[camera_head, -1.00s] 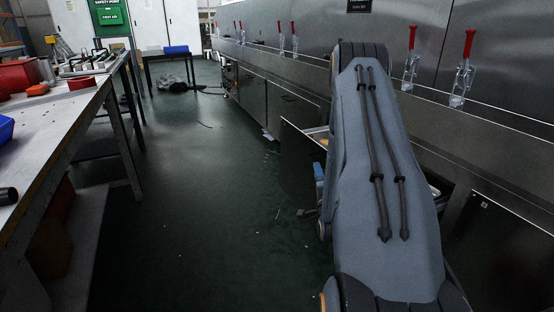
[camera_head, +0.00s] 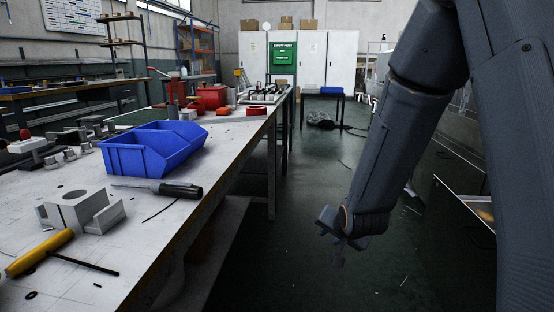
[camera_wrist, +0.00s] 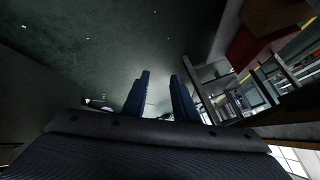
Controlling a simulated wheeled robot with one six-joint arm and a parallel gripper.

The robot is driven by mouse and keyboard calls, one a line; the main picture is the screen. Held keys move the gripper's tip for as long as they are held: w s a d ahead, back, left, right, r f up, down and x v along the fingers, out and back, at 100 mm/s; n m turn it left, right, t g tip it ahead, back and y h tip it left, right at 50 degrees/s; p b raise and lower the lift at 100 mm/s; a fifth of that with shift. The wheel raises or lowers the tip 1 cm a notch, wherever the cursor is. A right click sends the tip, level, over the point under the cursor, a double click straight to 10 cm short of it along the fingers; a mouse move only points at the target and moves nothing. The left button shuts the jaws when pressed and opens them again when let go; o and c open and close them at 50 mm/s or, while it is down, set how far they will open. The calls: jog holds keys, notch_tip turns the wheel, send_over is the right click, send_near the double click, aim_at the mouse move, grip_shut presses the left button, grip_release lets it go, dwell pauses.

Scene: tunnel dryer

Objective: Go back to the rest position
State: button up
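My gripper (camera_wrist: 160,76) shows in the wrist view with its two dark blue fingers apart and nothing visible between them. In the head view my arm hangs down on the right side, over the aisle. The end of my arm, with my gripper (camera_head: 337,250), is low above the dark green floor, to the right of the workbench (camera_head: 150,262). The fingers are dark and hard to make out there. The wrist view is tilted and shows floor and the underside of furniture.
The workbench on the left carries a blue bin (camera_head: 150,150), a screwdriver (camera_head: 160,187), a grey metal block (camera_head: 78,212) and a yellow-handled tool (camera_head: 38,253). An open drawer (camera_head: 462,208) of the dryer line is on the right. Dark clutter (camera_head: 322,120) lies on the floor farther back.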

jog(key=s+a+r+n+g+y, duration=0.15)
jog(key=s+a+n, duration=0.25)
jog(key=s+a, duration=0.4)
jog(key=s+a+r+n+g, duration=0.25)
jog(key=s+a, duration=0.35)
jog(key=s, duration=0.4)
jog(key=s+a+r+n+g, duration=0.1)
jog(key=s+r+n+g, duration=0.15)
jog(key=s, duration=0.55)
jog(key=s+a+r+n+g, duration=0.15)
jog(key=s+n, duration=0.25)
jog(key=s, duration=0.5)
jog(key=d+r+m+h+p, duration=0.1)
jog(key=d+r+m+p, duration=0.2)
jog(key=d+r+p, duration=0.7)
jog(key=d+r+m+h+p, duration=0.1)
jog(key=d+r+m+p, duration=0.2)
jog(key=d+r+p, duration=0.7)
notch_tip(320, 180, up, 5)
jog(key=p, duration=1.1)
jog(key=shift+d+r+m+g, duration=0.2)
jog(key=shift+m+g, duration=0.1)
jog(key=shift+g, duration=0.1)
jog(key=shift+w, duration=0.1)
